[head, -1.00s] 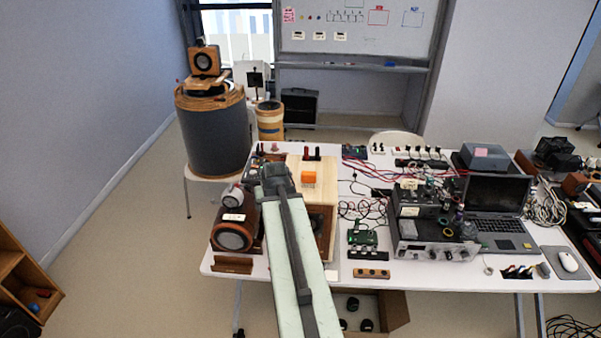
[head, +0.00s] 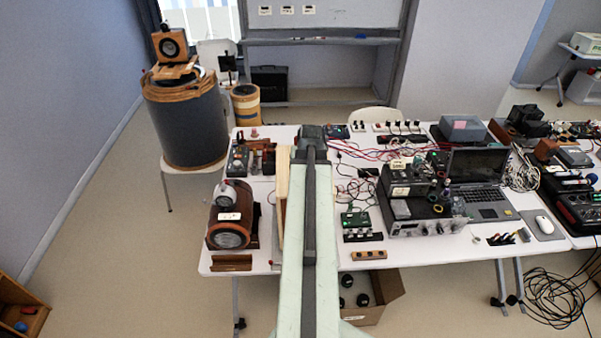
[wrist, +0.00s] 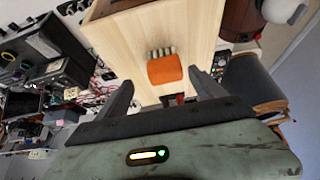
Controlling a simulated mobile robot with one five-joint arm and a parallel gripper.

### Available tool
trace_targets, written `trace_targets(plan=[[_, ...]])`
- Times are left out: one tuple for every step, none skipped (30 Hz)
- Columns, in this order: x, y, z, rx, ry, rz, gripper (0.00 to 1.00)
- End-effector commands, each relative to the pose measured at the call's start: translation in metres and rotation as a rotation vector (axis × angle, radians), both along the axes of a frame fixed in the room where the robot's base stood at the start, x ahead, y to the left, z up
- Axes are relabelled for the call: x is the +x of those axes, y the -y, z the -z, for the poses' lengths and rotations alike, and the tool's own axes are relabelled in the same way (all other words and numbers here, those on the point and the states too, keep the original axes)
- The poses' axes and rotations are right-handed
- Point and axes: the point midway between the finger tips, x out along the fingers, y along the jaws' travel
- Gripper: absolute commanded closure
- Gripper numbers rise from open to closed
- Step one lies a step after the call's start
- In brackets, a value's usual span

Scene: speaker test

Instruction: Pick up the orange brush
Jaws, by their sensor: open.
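The orange brush (wrist: 164,71) lies on the pale top of a wooden box (wrist: 198,28) in the wrist view, its short bristles pointing up in the picture. My gripper (wrist: 160,79) is open, with one finger on each side of the brush in the picture; nothing is held. I cannot tell how far above the brush the fingers are. In the head view my arm hides the brush and most of the wooden box (head: 283,185); the gripper end (head: 312,133) points away over the table.
The white table (head: 215,262) is crowded. A round brown speaker (head: 230,228) stands left of the box. A green circuit board (head: 356,222), grey electronics (head: 408,200) and a laptop (head: 480,185) are on the right. A dark drum (head: 187,125) stands at the back left.

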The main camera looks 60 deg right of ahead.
Motion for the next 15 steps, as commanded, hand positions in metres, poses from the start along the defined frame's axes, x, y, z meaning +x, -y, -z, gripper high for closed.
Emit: trace_targets(plan=[[0.005,0.003,0.013,0.0,0.0,-0.004,0.22],[0.007,0.004,0.015,0.0,0.0,-0.004,0.22],[0.008,0.004,0.016,0.0,0.0,-0.006,0.22],[0.009,0.004,0.015,0.0,0.0,-0.007,0.22],[0.009,0.003,0.014,0.0,0.0,-0.008,0.22],[0.01,0.003,0.015,0.0,0.0,-0.009,0.22],[0.011,0.004,0.017,0.0,0.0,-0.009,0.22],[0.013,0.005,0.019,0.0,0.0,-0.01,0.22],[0.016,0.008,0.024,0.0,-0.001,-0.011,0.22],[0.018,0.011,0.029,0.0,0.0,-0.012,0.22],[0.02,0.013,0.033,0.0,0.0,-0.012,0.22],[0.024,0.017,0.04,0.0,0.0,-0.013,0.22],[0.027,0.02,0.045,0.0,0.0,-0.013,0.22],[0.028,0.022,0.05,0.0,0.0,-0.013,0.22],[0.03,0.024,0.055,0.0,0.0,-0.013,0.22]])
